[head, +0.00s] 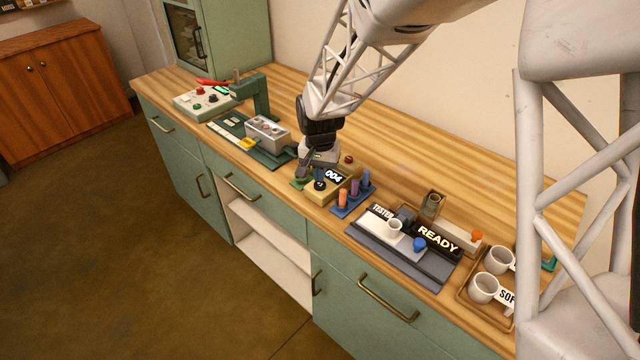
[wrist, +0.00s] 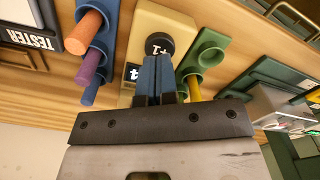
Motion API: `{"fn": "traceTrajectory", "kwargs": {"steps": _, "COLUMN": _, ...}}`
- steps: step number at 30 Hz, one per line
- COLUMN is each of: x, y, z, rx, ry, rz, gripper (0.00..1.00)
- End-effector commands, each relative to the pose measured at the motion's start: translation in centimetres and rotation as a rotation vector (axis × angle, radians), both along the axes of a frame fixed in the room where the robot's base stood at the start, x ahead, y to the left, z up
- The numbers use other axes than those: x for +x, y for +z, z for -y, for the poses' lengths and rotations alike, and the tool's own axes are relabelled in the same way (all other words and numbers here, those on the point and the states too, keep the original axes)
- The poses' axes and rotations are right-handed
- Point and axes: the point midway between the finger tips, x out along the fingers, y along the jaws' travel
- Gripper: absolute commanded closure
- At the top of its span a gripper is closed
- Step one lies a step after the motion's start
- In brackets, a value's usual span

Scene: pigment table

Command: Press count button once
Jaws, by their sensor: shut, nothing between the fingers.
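The count button (wrist: 159,44) is a black round cap marked "+1" on a yellow counter box (wrist: 150,20). In the head view the yellow box (head: 326,195) has its black button (head: 320,185) at the front and a dark display (head: 333,176) reading "004". My gripper (wrist: 155,62) is shut and empty, its two blue fingers side by side. Its fingertips overlap the button's near edge in the wrist view; I cannot tell whether they touch it. In the head view my gripper hangs over the box's left side, and the fingertips are hard to make out.
A blue rack (head: 354,205) with orange and purple pegs stands close right of the box. A green rack (wrist: 206,50) stands close on the other side. The tester (head: 390,245) showing "READY" is further right, and a grey box (head: 267,132) is on the left.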

Motion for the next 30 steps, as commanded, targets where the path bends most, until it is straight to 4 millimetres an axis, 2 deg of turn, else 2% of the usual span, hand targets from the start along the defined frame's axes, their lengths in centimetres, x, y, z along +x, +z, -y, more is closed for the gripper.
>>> {"fn": "traceTrajectory", "kwargs": {"steps": 15, "x": 0.0, "y": 3.2, "z": 0.0, "rx": 0.000, "ry": 0.000, "rz": 0.000, "gripper": 1.00}}
{"fn": "traceTrajectory", "kwargs": {"steps": 30, "x": 0.0, "y": 3.5, "z": 0.0, "rx": 0.000, "ry": 0.000, "rz": 0.000, "gripper": 1.00}}
